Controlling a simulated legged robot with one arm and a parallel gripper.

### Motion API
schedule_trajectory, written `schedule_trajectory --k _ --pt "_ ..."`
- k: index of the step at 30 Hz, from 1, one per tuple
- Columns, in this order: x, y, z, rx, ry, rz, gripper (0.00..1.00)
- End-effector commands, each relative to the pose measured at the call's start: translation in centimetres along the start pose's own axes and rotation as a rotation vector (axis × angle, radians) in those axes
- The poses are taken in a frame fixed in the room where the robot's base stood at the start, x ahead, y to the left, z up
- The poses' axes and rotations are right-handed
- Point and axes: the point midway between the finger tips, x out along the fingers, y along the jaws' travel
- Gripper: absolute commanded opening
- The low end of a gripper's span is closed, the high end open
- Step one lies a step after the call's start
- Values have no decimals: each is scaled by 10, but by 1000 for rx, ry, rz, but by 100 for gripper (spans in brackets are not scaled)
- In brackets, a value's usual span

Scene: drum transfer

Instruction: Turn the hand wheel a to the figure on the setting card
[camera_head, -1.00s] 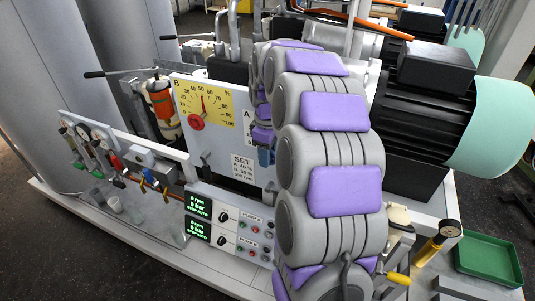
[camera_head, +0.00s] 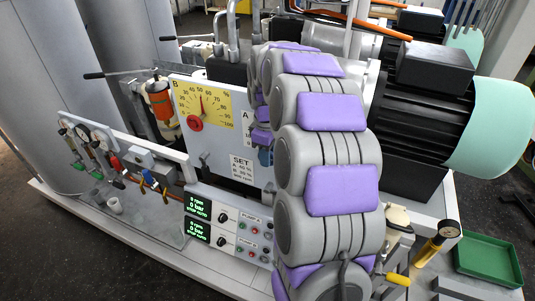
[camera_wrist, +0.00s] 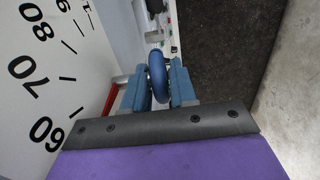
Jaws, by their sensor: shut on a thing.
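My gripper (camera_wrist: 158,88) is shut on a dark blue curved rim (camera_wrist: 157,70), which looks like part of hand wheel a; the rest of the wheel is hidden. The blue fingers stand on both sides of the rim. A white dial (camera_wrist: 42,75) with figures 60, 70 and 80 lies left of them, with a red bar (camera_wrist: 118,95) between dial and fingers. In the head view my gripper (camera_head: 265,157) is small beside the panel, partly hidden by my arm. The setting card (camera_head: 241,168) seems to read A 40 %; its lower lines are hard to read.
Yellow dial B (camera_head: 214,108) has a red hub and a pointer near 50. Below stands a control box (camera_head: 228,228) with green displays. A black motor (camera_head: 425,110) stands right of my arm, and a green tray (camera_head: 488,259) lies at lower right.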

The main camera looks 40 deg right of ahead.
Motion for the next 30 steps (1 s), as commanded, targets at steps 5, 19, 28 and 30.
schedule_trajectory --k 5,19,28,30 --pt "-3 1 -4 -4 -107 3 0" --pt "-1 1 -7 -1 -336 5 0" --pt "-1 1 -7 -1 -335 7 30" --pt "0 1 -7 -1 -336 6 37"
